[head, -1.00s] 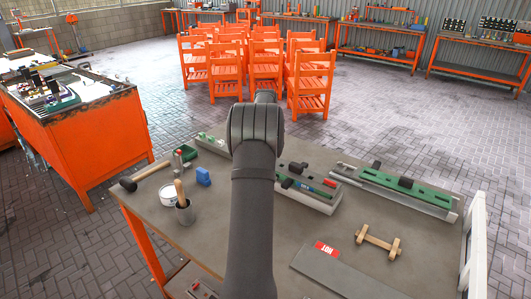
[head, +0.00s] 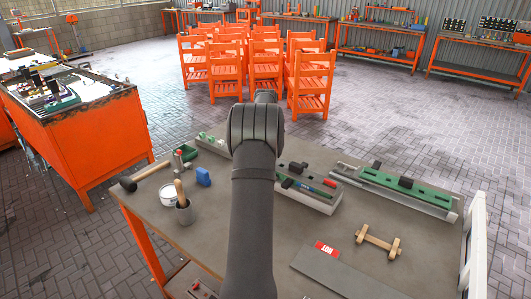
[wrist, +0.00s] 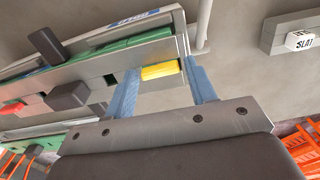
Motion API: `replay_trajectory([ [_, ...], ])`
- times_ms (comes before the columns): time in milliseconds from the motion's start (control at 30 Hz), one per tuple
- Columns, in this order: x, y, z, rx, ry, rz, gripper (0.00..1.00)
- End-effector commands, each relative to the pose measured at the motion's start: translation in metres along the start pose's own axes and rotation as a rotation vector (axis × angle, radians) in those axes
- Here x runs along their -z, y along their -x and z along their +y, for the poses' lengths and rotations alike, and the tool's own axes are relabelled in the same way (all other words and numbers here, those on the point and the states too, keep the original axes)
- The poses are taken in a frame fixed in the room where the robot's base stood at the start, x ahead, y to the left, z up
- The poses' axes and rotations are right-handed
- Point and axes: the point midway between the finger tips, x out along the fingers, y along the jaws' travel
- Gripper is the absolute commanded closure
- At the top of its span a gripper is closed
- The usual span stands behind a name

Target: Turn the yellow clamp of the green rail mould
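The yellow clamp (wrist: 160,70) shows in the wrist view, on the near side of a grey mould with a green strip (wrist: 130,45) along it. My gripper (wrist: 159,68) has its two blue fingertips apart, one on each side of the yellow clamp, with small gaps visible. I cannot tell whether either finger touches it. In the head view my arm hides my gripper and the yellow clamp. A long green rail mould (head: 430,193) lies at the right back of the bench, and a shorter mould (head: 312,197) lies beside my arm.
Dark blocks (wrist: 68,95) and a red one (wrist: 12,108) sit along the mould in the wrist view. A block labelled SLAT (wrist: 300,41) is at the right.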

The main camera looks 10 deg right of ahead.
Motion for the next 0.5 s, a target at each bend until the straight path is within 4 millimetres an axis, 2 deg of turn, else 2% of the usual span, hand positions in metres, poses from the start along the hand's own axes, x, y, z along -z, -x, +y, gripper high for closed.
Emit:
replay_trajectory([
  [333, 0.0, 0.001, 0.0, 0.0, -0.001, 0.001, 0.38],
  [500, 0.001, 0.018, -0.001, 0.002, -0.001, 0.004, 0.38],
])
